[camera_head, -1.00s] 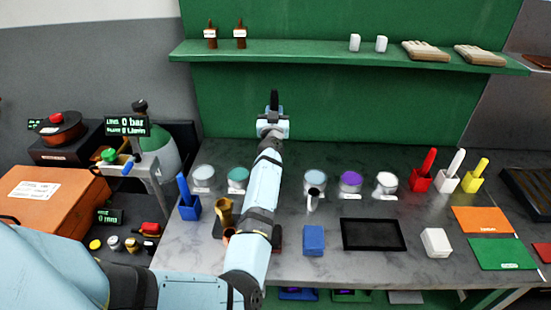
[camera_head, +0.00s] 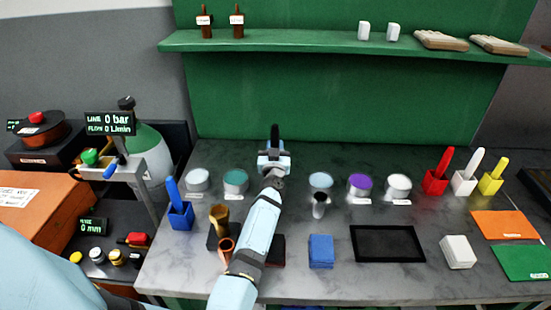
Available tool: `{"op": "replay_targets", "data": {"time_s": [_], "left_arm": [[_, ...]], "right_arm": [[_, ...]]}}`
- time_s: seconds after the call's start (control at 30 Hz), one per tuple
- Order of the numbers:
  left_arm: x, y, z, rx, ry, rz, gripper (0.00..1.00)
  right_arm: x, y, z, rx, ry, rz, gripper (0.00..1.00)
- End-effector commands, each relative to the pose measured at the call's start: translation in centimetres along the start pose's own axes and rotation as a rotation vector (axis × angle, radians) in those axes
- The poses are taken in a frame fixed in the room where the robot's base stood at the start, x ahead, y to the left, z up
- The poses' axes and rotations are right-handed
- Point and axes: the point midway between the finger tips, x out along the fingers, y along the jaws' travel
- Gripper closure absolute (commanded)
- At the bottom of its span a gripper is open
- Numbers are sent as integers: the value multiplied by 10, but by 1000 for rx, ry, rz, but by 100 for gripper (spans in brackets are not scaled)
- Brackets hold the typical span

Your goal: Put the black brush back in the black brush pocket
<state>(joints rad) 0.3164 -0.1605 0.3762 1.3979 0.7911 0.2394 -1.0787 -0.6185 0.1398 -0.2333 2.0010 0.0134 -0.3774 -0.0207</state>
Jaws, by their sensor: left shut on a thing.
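My left gripper (camera_head: 274,150) is over the back of the grey bench, in front of the green back panel. It is shut on a dark upright thing, which looks like the black brush (camera_head: 275,132) standing up above the jaws. The jaws themselves are small and hard to make out. No black brush pocket shows; my left forearm covers part of the bench below the gripper. My right gripper is not in view.
A blue brush in its pocket (camera_head: 180,215) stands at left. Red (camera_head: 434,182), white (camera_head: 464,183) and yellow (camera_head: 490,183) pockets with brushes stand at right. Paint cans (camera_head: 235,182) line the back. A black tray (camera_head: 388,244) and blue block (camera_head: 321,251) lie in front.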

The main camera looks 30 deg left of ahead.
Motion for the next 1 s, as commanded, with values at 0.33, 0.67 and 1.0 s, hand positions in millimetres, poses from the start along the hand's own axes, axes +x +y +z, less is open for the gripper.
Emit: {"op": "replay_targets", "data": {"time_s": [0.33, 0.67, 1.0], "left_arm": [[-11, -1, 27, 0, 0, -3, 98], [-12, -1, 33, -1, 0, -3, 98], [-13, -1, 39, 0, 0, -3, 68]], "right_arm": [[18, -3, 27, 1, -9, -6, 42], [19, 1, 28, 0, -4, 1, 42], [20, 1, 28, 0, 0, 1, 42]]}}
